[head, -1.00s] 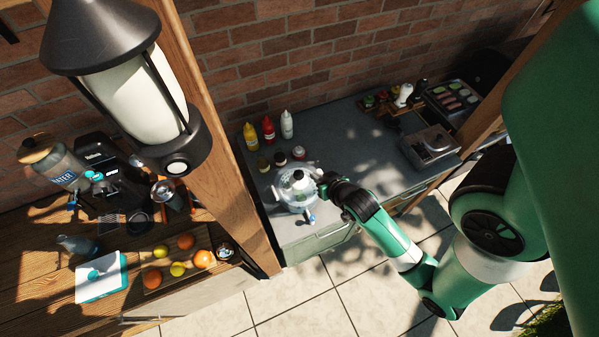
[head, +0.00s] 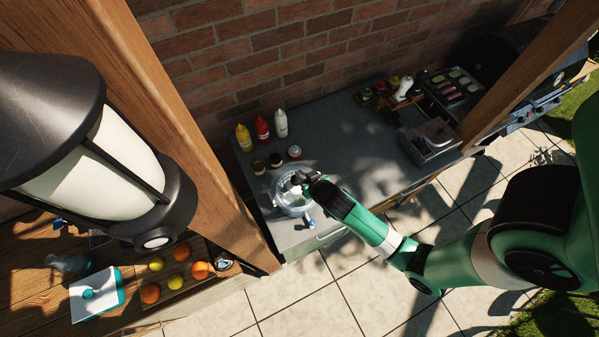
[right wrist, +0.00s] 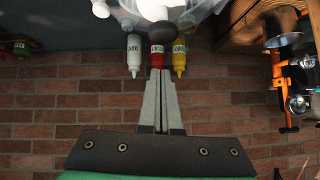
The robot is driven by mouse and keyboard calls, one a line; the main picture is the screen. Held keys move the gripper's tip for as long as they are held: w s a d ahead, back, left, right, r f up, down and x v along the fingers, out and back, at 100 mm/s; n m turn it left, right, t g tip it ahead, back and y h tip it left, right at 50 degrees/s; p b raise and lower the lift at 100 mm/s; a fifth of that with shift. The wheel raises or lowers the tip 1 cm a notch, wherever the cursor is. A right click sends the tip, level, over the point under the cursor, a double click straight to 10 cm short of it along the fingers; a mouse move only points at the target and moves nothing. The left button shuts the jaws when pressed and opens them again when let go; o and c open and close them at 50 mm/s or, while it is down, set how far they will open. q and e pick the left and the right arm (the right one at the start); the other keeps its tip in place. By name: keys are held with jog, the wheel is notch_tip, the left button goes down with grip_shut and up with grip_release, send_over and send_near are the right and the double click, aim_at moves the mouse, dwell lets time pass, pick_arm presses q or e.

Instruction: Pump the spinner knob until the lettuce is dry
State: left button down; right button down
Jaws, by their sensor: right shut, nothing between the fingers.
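The salad spinner (head: 288,203), a clear round bowl, stands on the grey counter near its front left corner. My right gripper (head: 300,180) is over the top of the spinner and hides part of its lid. In the right wrist view, the fingers (right wrist: 160,75) are shut with nothing between them and point toward a dark round knob (right wrist: 164,34) on a white stem. The pale, clear spinner lid (right wrist: 208,8) shows around it. I cannot tell whether the fingertips touch the knob. The lettuce cannot be made out. My left gripper is not in view.
Yellow (head: 244,138), red (head: 262,129) and white (head: 281,123) bottles stand behind the spinner, with small jars (head: 275,159) nearer. A wooden post (head: 195,130) and lantern (head: 95,150) stand at the left. The counter (head: 350,150) is clear right of the spinner.

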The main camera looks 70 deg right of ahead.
aim_at(295, 177)
notch_tip(295, 177, down, 4)
jog(key=shift+w+r+b, duration=0.15)
jog(key=shift+r+b, duration=0.05)
jog(key=shift+b, duration=0.55)
jog(key=shift+f, duration=0.25)
jog(key=shift+b, duration=0.3)
